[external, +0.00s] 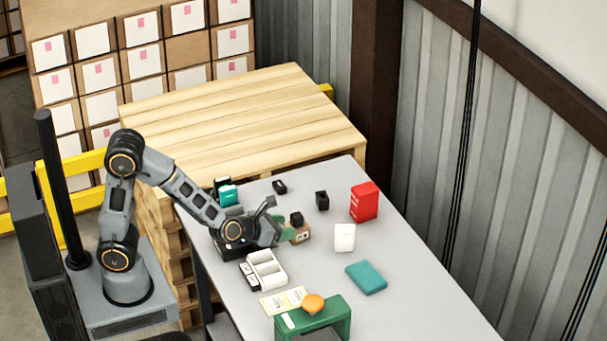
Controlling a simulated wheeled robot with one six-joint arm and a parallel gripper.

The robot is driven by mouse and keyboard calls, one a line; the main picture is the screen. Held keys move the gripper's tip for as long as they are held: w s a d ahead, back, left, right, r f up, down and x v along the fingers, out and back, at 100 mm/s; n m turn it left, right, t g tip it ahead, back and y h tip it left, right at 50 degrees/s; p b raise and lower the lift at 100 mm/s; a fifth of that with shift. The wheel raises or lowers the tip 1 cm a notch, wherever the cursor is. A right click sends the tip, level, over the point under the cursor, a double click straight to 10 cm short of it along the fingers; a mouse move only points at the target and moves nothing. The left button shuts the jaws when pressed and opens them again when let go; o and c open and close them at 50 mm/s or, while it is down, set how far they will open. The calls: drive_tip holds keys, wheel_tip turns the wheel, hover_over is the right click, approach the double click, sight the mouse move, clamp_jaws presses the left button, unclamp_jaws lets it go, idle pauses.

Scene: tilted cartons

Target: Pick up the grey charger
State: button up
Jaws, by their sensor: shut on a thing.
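My gripper (283,233) is low over the left part of the grey table, in front of a small brown carton (301,237). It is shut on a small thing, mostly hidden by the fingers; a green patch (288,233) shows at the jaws. I cannot tell which thing is held. A small dark block (297,218) is at the carton's top edge. Two more small dark blocks stand behind, one at the back (280,187) and one further right (322,200). None can be surely told as the grey charger from this view.
On the table (420,310) are a red box (364,202), a white box (344,237), a flat teal box (366,277), a white divided tray (266,269) and a green stand (341,318) with an orange thing (313,303) on it. The right front is clear.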

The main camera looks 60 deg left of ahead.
drive_tip(key=shift+s+a+r, duration=0.15)
drive_tip(key=shift+s+r, duration=0.25)
drive_tip(key=shift+s, duration=0.5)
drive_tip(key=shift+s+a+r, duration=0.2)
drive_tip(key=shift+s+r, duration=0.2)
drive_tip(key=shift+s, duration=0.45)
drive_tip(key=shift+s+a+r, duration=0.15)
drive_tip(key=shift+s+r, duration=0.25)
drive_tip(key=shift+s, duration=0.5)
